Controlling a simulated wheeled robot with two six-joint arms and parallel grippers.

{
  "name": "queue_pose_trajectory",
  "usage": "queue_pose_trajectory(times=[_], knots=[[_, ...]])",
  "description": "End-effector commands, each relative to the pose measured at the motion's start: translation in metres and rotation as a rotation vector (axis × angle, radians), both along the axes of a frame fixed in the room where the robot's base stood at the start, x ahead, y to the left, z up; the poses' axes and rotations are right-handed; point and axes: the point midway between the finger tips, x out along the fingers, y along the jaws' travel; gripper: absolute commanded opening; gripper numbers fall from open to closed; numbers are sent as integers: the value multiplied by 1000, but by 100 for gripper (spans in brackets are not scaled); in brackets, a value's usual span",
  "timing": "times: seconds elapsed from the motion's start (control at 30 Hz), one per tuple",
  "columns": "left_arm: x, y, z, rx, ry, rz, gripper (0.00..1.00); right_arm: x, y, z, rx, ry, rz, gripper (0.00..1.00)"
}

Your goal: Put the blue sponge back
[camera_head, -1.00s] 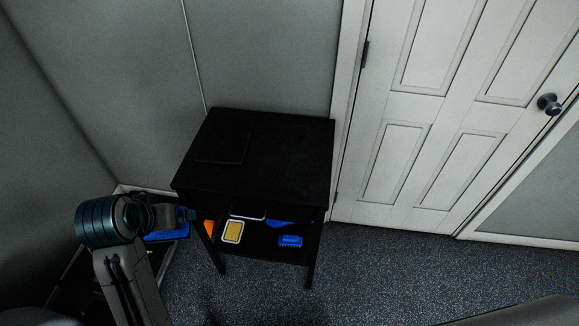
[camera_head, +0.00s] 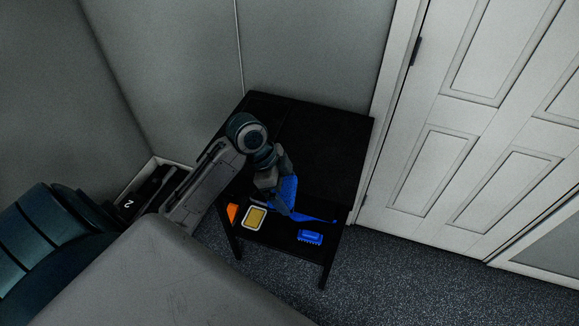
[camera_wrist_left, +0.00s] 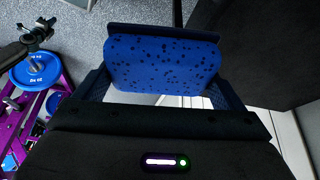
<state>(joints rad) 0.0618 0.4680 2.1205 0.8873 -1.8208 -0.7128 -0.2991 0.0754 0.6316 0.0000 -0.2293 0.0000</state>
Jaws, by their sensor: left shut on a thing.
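The blue sponge (camera_head: 290,188) is held in my left gripper (camera_head: 281,202), at the front edge of the black table. In the left wrist view the sponge (camera_wrist_left: 160,62) is a blue block with dark specks, gripped between the two fingers. The black table (camera_head: 325,150) has a lower shelf (camera_head: 275,238), and the gripper is in front of its upper part. My right gripper is not in view.
On the lower shelf are an orange item (camera_head: 232,212), a yellow item with a pale rim (camera_head: 255,217), and a blue brush-like item (camera_head: 310,237). A white door (camera_head: 480,130) stands at the right. Speckled floor (camera_head: 400,270) in front is clear.

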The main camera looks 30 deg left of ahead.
Motion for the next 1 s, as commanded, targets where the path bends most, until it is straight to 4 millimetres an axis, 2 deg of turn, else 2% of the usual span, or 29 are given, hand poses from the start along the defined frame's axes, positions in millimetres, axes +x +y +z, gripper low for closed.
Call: queue_pose_trajectory(times=[0.03,0.1,0.27,0.37,0.8,1.0], knots=[[-3,11,-7,15,3,-61,72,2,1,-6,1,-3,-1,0],[-6,19,-9,24,1,-132,72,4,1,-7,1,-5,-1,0],[-5,30,-9,31,-3,-204,72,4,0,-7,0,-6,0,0],[11,35,-8,29,-5,-210,72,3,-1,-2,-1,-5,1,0],[115,68,-18,29,-3,-207,72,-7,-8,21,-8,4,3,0],[140,76,-22,31,-5,-209,72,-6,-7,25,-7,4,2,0]])
